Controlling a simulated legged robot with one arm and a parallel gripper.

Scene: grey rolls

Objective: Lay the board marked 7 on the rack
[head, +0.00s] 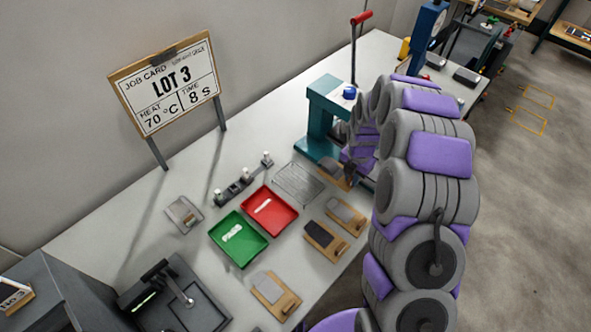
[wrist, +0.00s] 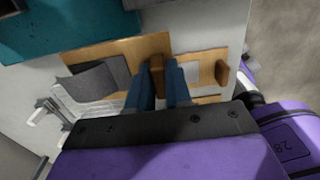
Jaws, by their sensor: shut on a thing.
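My gripper (wrist: 159,82) is shut on the upright wooden handle of a board (wrist: 132,47), with one blue finger on each side. The board carries a dark grey pad (wrist: 112,70) and a lighter grey, bent piece (wrist: 88,85) at its far end. In the head view, the held board (head: 331,172) shows beside my gripper (head: 350,170), near the right end of the wire rack (head: 298,183). In the wrist view, the rack (wrist: 92,108) shows partly below the board. I cannot read a number on the board, and cannot tell whether it touches the rack.
Other boards with handles (head: 345,215) (head: 326,241) (head: 275,296) lie along the bench's front edge. Red (head: 284,222) and green (head: 252,254) trays sit left of them. A teal press (head: 325,112) stands behind my gripper. A bar with white-topped posts (head: 242,181) stands near the rack.

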